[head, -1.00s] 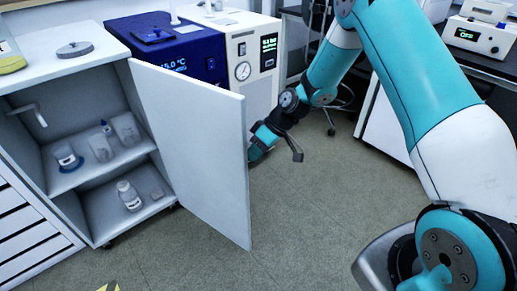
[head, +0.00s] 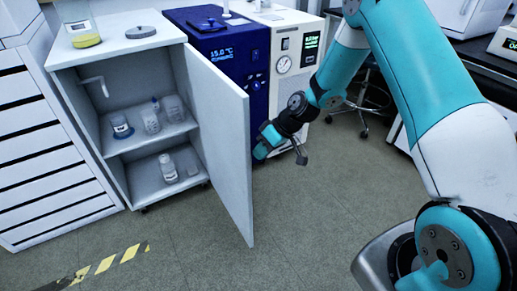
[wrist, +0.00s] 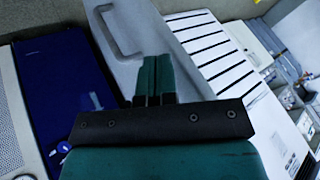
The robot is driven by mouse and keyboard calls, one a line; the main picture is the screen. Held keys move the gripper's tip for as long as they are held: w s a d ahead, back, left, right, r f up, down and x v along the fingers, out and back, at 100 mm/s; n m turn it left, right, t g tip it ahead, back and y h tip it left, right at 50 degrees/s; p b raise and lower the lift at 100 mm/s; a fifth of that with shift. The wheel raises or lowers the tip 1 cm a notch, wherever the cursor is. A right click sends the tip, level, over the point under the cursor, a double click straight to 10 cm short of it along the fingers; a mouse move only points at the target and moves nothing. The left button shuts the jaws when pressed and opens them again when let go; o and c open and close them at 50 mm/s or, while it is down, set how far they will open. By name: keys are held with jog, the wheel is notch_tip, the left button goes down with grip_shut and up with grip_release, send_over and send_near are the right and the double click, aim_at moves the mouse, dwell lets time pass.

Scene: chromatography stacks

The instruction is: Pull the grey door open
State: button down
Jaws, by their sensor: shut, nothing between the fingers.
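The grey door (head: 219,140) stands wide open on the right side of a small cabinet (head: 120,58) in the head view. The cabinet's inside is exposed. In the wrist view the door's outer face (wrist: 128,70) shows with its bar handle (wrist: 115,32) beyond my fingers. My gripper (wrist: 156,62) has its two teal fingers together with nothing between them.
Bottles and beakers (head: 152,120) stand on the cabinet's two shelves. A blue instrument (head: 228,45) and a white gauge unit (head: 290,45) stand behind the door. A white drawer unit (head: 45,150) is at the left. Grey floor (head: 300,230) is clear in front.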

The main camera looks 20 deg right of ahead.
jog(key=shift+s+a, duration=0.1)
jog(key=shift+a, duration=0.05)
jog(key=s+d+f+p+v, duration=0.1)
jog(key=d+v, duration=0.1)
jog(key=v, duration=1)
jog(key=shift+f, duration=0.25)
